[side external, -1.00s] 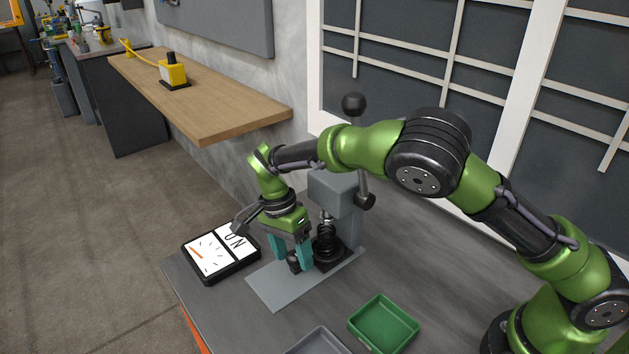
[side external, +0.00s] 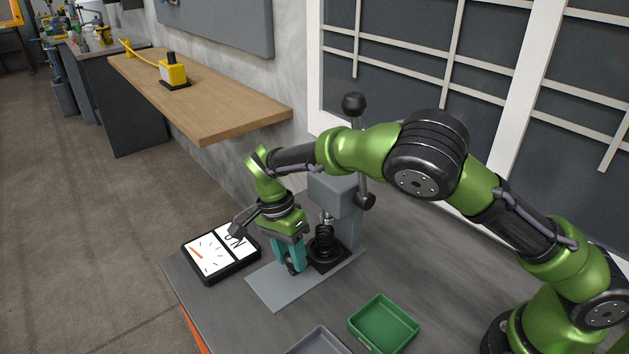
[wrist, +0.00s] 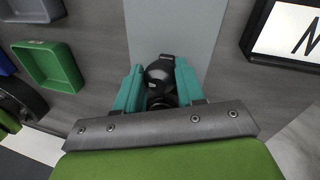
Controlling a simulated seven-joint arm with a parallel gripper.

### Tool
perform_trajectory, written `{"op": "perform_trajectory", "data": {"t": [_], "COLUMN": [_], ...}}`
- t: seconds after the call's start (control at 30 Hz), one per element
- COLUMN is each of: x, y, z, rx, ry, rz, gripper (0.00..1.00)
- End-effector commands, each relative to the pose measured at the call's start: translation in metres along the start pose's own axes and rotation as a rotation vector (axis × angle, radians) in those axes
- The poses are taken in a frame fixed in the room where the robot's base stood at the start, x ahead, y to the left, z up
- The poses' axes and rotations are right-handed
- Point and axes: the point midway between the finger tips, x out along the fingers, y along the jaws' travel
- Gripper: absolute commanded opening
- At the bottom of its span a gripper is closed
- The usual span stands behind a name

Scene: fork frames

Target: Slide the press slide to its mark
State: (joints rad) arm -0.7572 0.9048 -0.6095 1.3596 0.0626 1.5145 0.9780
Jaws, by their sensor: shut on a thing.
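The press slide (side external: 327,261) is a black block with a dark spring on it, below the grey press head, on a pale grey base plate (side external: 270,289). My gripper (side external: 289,268) has teal fingers and is shut on the slide's dark knob, in front of the block. In the wrist view the dark knob (wrist: 160,74) sits between the teal fingers (wrist: 158,84). The fingers hide part of the knob in the side view. I cannot make out a mark on the plate.
A grey press column (side external: 349,225) with a black-knobbed lever (side external: 354,104) stands behind the slide. A black-framed display (side external: 221,252) lies to the left. A green tray (side external: 383,324) and a grey tray (side external: 320,342) are at the front. The plate's front part is clear.

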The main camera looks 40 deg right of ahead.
Motion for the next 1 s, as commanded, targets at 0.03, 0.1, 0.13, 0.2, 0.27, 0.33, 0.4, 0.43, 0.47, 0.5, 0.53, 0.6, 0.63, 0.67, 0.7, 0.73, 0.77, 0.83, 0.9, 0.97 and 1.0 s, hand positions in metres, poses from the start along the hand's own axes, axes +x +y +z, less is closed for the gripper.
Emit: {"op": "perform_trajectory", "data": {"t": [0.03, 0.1, 0.13, 0.2, 0.27, 0.33, 0.4, 0.43, 0.47, 0.5, 0.53, 0.6, 0.63, 0.67, 0.7, 0.73, 0.77, 0.83, 0.9, 0.97, 1.0], "x": [-0.001, -0.001, -0.001, -0.001, -0.001, -0.002, -0.002, -0.002, -0.002, -0.002, -0.002, -0.002, -0.003, -0.003, -0.003, -0.003, -0.003, -0.003, -0.003, -0.003, -0.003], "y": [-0.001, -0.002, -0.002, -0.002, -0.003, -0.004, -0.004, -0.004, -0.005, -0.005, -0.005, -0.006, -0.006, -0.007, -0.007, -0.007, -0.007, -0.008, -0.009, -0.009, -0.009], "z": [0.005, 0.008, 0.009, 0.012, 0.014, 0.017, 0.019, 0.021, 0.022, 0.023, 0.024, 0.027, 0.028, 0.029, 0.031, 0.032, 0.033, 0.036, 0.039, 0.041, 0.043], "rx": [-0.004, -0.005, -0.005, -0.005, -0.006, -0.005, -0.005, -0.005, -0.004, -0.004, -0.004, -0.004, -0.004, -0.004, -0.004, -0.004, -0.004, -0.003, -0.004, -0.004, -0.005], "ry": [-0.003, -0.003, -0.003, -0.004, -0.004, -0.004, -0.004, -0.004, -0.004, -0.004, -0.004, -0.005, -0.005, -0.005, -0.005, -0.005, -0.005, -0.005, -0.005, -0.005, -0.005], "rz": [-0.002, -0.002, -0.002, -0.002, -0.003, -0.004, -0.004, -0.004, -0.004, -0.004, -0.004, -0.004, -0.004, -0.004, -0.004, -0.004, -0.004, -0.003, -0.004, -0.004, -0.004], "gripper": [0.08, 0.08, 0.08, 0.08, 0.08, 0.08, 0.08, 0.08, 0.08, 0.08, 0.08, 0.08, 0.08, 0.08, 0.08, 0.08, 0.08, 0.08, 0.08, 0.08, 0.08]}}
